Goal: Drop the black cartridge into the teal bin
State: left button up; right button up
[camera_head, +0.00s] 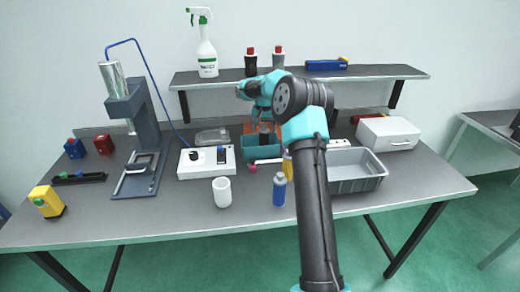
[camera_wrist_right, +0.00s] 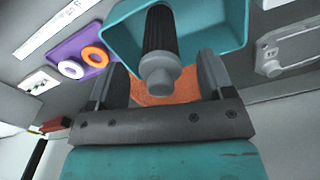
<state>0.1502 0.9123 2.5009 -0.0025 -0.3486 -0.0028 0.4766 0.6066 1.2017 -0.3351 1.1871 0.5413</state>
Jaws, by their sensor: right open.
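The black cartridge (camera_wrist_right: 158,32) has a ribbed dark body and a grey stepped end facing the camera in the right wrist view. It lies between the spread fingers of my right gripper (camera_wrist_right: 164,75), with its far end over or inside the teal bin (camera_wrist_right: 222,42); how deep it sits I cannot tell. In the head view the cartridge (camera_head: 264,138) stands upright at the teal bin (camera_head: 262,152), below my right gripper (camera_head: 264,118), partly hidden by my arm. My right gripper is open. My left gripper is not in view.
A grey crate (camera_head: 362,186) stands right of the bin, with a white box (camera_head: 388,134) behind it. A blue bottle (camera_head: 279,190) and white cup (camera_head: 222,192) stand in front. A switch panel (camera_head: 206,171) is left. A shelf (camera_head: 400,72) runs behind.

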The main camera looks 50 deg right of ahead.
notch_tip(320, 180, up, 17)
jog(key=shift+r, duration=0.2)
dwell(0.7)
jog(key=shift+f, duration=0.15)
dwell(0.6)
notch_tip(320, 180, down, 15)
jog(key=shift+f, duration=0.15)
dwell(0.7)
